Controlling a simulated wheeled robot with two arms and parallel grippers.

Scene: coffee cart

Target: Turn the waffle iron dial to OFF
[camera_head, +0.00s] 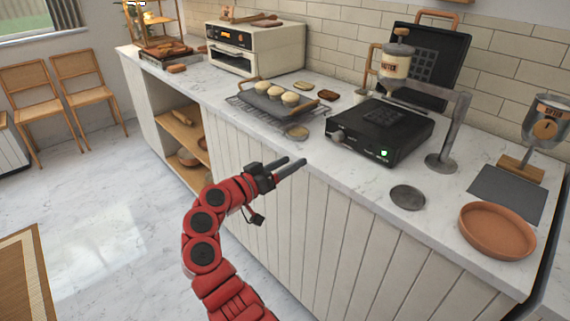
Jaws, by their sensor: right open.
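The black waffle iron (378,132) stands on the white counter, with its dark gridded lid (430,62) raised behind it. A small round dial (338,136) sits at the left of its front face; its setting is too small to read. A green light (384,153) glows at the right of that face. My right gripper (295,161) is open and empty in front of the counter edge. It is left of the dial and a little lower in the picture, clear of the waffle iron. My left gripper is out of view.
A wire rack (244,104) with a tray of buns stands left of the waffle iron. A batter dispenser (396,62) on a grey stand is at its right. A terracotta dish (496,230) sits near the right edge.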

